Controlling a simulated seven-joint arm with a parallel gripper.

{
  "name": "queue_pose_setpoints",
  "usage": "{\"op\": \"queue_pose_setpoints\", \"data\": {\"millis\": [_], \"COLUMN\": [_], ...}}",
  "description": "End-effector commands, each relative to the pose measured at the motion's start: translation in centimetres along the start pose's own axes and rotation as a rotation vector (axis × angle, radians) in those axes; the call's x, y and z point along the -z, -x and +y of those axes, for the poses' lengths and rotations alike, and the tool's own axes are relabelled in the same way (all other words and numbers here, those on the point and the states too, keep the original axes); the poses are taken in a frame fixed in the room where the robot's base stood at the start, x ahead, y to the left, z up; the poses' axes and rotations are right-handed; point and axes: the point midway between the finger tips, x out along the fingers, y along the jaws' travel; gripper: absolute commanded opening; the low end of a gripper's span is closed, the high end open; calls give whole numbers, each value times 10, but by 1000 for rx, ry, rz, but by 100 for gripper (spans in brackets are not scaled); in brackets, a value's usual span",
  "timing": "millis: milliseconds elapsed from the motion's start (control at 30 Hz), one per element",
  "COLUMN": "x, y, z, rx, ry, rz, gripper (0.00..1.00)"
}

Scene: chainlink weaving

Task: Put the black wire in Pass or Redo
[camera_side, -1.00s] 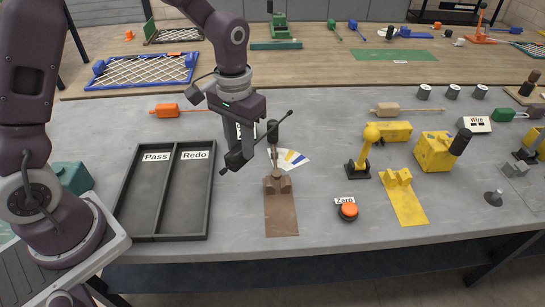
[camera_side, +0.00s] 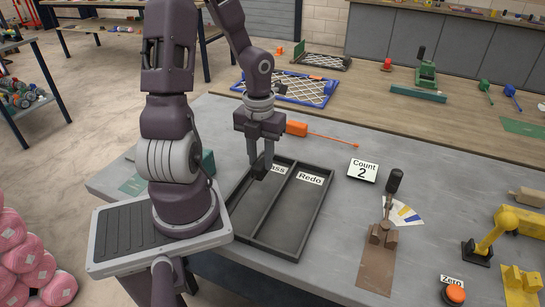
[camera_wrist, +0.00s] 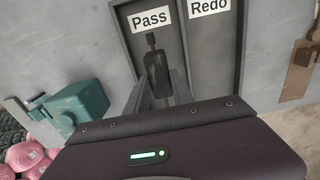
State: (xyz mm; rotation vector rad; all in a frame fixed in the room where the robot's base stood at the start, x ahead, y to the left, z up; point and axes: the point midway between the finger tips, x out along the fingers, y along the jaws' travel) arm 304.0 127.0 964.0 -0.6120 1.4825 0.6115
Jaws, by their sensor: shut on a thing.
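My gripper (camera_side: 262,172) is shut on the black wire (camera_wrist: 153,62) and hangs over the label end of the Pass compartment of the dark tray (camera_side: 325,217). In the wrist view, the wire is a dark piece with a narrow neck and wider body, seen between the fingers just below the Pass label (camera_wrist: 149,20). In the side view it is hard to separate from the dark fingers. The tray has two compartments side by side, Pass and Redo; the Redo label (camera_side: 310,178) is clear. The visible floors of both compartments look empty.
A "Count 2" sign (camera_side: 362,171) stands right of the tray. An orange-handled tool (camera_side: 297,129) lies behind it. A brown tool with a black-knobbed lever (camera_side: 380,245) and an orange Zero button (camera_side: 455,294) are further right. A teal box (camera_wrist: 78,105) is left of the tray.

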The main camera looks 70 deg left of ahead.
Motion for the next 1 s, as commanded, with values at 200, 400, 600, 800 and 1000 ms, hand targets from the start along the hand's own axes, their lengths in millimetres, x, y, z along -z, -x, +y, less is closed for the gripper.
{"op": "queue_pose_setpoints", "data": {"millis": [200, 400, 600, 800, 1000], "x": [-1, 0, -1, -1, -1], "y": [0, -18, -35, -38, -38], "z": [0, -1, -1, 0, 0], "rx": [1, 1, 1, 1, 1], "ry": [0, -3, -1, 1, 2], "rz": [0, 4, 2, 1, 1], "gripper": [0, 0, 0, 0, 0]}}
